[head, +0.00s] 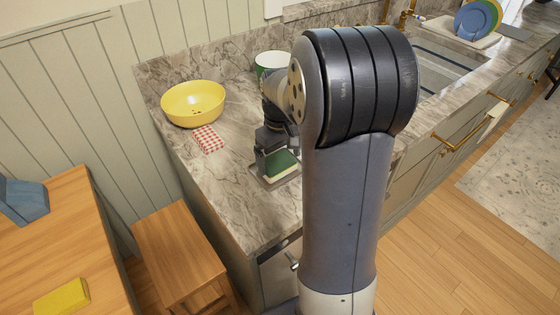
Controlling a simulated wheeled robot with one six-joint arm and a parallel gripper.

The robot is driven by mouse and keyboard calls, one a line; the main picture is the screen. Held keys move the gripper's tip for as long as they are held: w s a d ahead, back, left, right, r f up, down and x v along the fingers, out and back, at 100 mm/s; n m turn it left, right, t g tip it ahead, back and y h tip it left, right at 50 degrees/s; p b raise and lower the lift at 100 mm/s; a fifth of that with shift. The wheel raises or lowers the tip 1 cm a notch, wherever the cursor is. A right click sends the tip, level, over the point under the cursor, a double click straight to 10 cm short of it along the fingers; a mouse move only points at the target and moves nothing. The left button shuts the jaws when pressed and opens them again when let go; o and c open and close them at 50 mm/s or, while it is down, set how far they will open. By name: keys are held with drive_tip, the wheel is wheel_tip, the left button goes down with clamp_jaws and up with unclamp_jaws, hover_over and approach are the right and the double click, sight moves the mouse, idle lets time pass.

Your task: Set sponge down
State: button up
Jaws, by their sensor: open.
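A dark green, sponge-like block with a paler lower edge (281,164) is on a small grey tray or dish (275,185) on the marble counter. My gripper (272,150) points down right at the block, with its jaws open. The arm hides part of the gripper, and I cannot tell whether the fingers touch the block. A yellow block (62,297), which could also be a sponge, lies on the wooden table at the lower left, far from my gripper.
A yellow bowl (193,104) and a red-checked item (208,139) are on the counter left of my gripper. A white-and-green pot (271,63) stands behind it. A wooden stool (178,250) and a blue-grey object (22,200) are at left. The sink (445,65) is at right.

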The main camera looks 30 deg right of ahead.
sight(280, 164)
wheel_tip(280, 164, up, 10)
idle(0.3)
wheel_tip(280, 164, down, 12)
drive_tip(key=shift+r, duration=2.7)
